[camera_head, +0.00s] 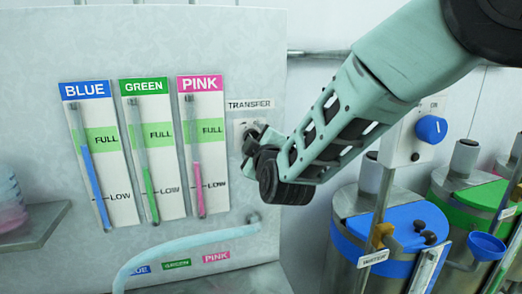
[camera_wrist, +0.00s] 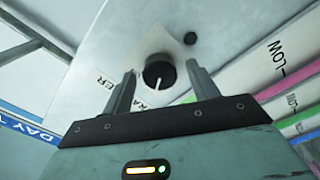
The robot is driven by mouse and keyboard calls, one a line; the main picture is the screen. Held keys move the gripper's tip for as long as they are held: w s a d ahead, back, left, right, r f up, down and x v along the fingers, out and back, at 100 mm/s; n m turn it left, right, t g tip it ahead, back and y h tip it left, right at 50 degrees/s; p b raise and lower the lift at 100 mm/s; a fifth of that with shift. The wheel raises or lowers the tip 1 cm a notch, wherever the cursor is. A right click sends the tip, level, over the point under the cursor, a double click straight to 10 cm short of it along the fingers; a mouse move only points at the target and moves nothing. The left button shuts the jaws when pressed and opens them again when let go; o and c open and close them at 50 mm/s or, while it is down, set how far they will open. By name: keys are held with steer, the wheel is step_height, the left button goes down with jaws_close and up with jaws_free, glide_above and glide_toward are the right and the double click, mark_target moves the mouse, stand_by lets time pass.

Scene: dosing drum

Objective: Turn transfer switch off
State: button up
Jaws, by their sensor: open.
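The transfer switch is a black round knob with a white pointer line, on a white plate under the TRANSFER label (camera_head: 249,104). In the wrist view the knob (camera_wrist: 159,72) sits between the two fingers of my gripper (camera_wrist: 158,85), which is open around it with a gap on each side. The pointer line runs down toward my gripper in that view. I cannot tell whether the fingers touch the knob. In the head view my gripper (camera_head: 259,150) is at the switch plate (camera_head: 240,128) and hides most of the knob.
Left of the switch are the BLUE (camera_head: 97,150), GREEN (camera_head: 152,150) and PINK (camera_head: 204,145) level gauges. A pale hose (camera_head: 190,241) curves below. At right stand a blue-lidded drum (camera_head: 345,228), a green-lidded drum (camera_head: 448,217) and a box with a blue knob (camera_head: 431,129).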

steer(key=b+v, duration=0.5)
steer(key=v, duration=1.2)
steer(key=shift+s+r, duration=0.1)
steer(key=s+f+m+g+y, duration=0.1)
steer(key=s+f+m+g, duration=0.1)
steer(key=s+f+g, duration=0.75)
steer(key=s+d+f+m+g+h, duration=0.5)
steer(key=s+d+f+g, duration=0.3)
steer(key=s+d, duration=0.3)
steer(key=shift+s+d+f, duration=0.15)
steer(key=shift+s+f, duration=0.15)
steer(key=shift+s, duration=0.5)
